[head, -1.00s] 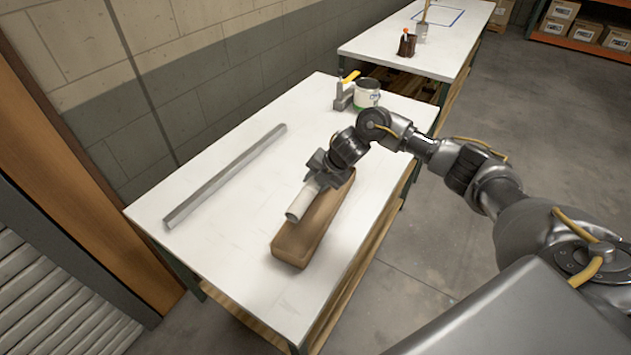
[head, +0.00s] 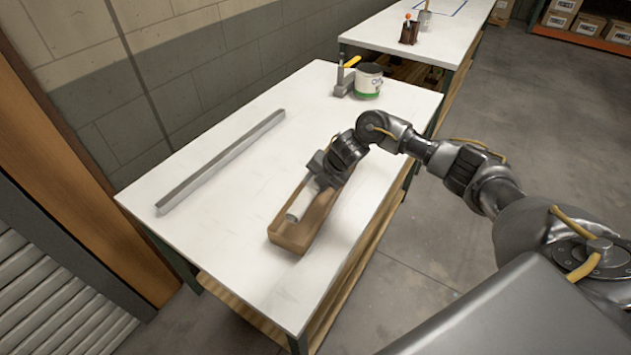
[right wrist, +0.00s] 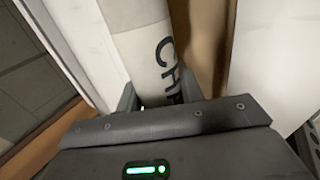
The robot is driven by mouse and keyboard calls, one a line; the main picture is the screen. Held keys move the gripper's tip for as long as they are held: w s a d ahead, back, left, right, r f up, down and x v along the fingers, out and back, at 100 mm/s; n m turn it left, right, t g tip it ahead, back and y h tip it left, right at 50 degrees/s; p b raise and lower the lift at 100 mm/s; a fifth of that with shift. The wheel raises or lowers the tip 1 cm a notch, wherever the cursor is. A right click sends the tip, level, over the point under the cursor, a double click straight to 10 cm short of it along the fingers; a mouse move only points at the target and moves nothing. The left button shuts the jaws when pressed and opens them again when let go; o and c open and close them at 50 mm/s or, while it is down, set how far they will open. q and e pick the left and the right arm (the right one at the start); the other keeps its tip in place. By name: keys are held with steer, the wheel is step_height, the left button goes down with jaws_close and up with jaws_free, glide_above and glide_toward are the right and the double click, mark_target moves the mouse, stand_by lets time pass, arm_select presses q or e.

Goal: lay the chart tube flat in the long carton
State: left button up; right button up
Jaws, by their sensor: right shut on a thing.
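The chart tube (head: 301,204) is a white cylinder with dark lettering, and it also shows in the right wrist view (right wrist: 143,50). My right gripper (head: 319,178) is shut on it; in the right wrist view the fingers (right wrist: 158,92) are on both sides of the tube. The long carton (head: 290,238) is a brown open box on the white table, below my right gripper. The tube lies lengthwise along the carton, its near end at the carton's opening. Whether it touches the carton's floor is hidden. My left gripper is not in view.
A long grey bar (head: 222,162) lies on the left of the white table (head: 240,240). A second table (head: 430,40) stands behind. The table between bar and carton is clear.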

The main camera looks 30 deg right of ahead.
steer(key=shift+f, duration=0.1)
steer(key=o, duration=1.1)
steer(key=v, duration=1)
steer(key=shift+s+d+r+b, duration=0.15)
steer(key=shift+s+r+b, duration=0.15)
steer(key=shift+b, duration=0.1)
